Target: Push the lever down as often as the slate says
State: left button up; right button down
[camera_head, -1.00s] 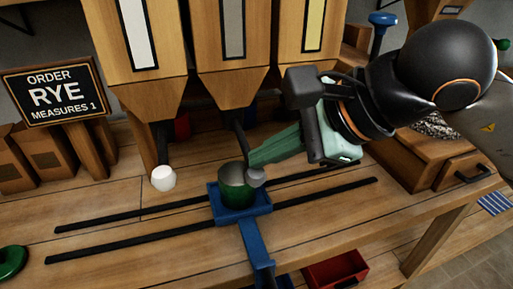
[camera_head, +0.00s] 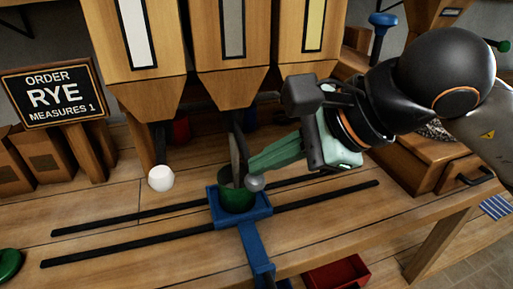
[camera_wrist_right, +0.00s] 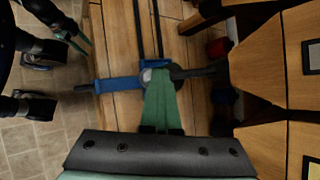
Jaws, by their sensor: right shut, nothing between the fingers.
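The slate (camera_head: 54,94) reads ORDER RYE, MEASURES 1. My right gripper (camera_head: 252,172) is shut and empty, its green fingertips at the grey ball knob (camera_head: 255,183) of the middle hopper's lever. The wrist view shows the fingertips (camera_wrist_right: 158,82) at the knob too; contact is hard to judge. The lever end hangs low, over the rim of the green cup (camera_head: 237,201). A grey-brown streak (camera_head: 236,158), apparently grain, runs from the middle hopper (camera_head: 232,85) into the cup. Greenish finger-like parts at the wrist view's upper left may be my left gripper (camera_wrist_right: 80,38), too small to judge.
The cup stands in a blue carriage (camera_head: 264,205) across two black rails (camera_head: 140,247). A white knob (camera_head: 161,178) hangs under the left hopper (camera_head: 138,75). A wooden drawer box (camera_head: 450,175) stands right, a red bin (camera_head: 338,273) below. The front bench is mostly clear.

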pick_arm(q)
jog(key=shift+f, duration=0.45)
jog(key=shift+s+r+p, duration=0.15)
jog(key=shift+r+p, duration=1.75)
jog(key=shift+p, duration=0.1)
pick_arm(e)
jog(key=shift+r, duration=2.95)
pick_arm(q)
notch_tip(320, 180, up, 3)
jog(key=p, duration=0.3)
jog(key=shift+r, duration=0.1)
pick_arm(e)
notch_tip(320, 180, up, 5)
pick_arm(q)
jog(key=shift+s, duration=0.1)
pick_arm(e)
jog(key=shift+d, duration=0.1)
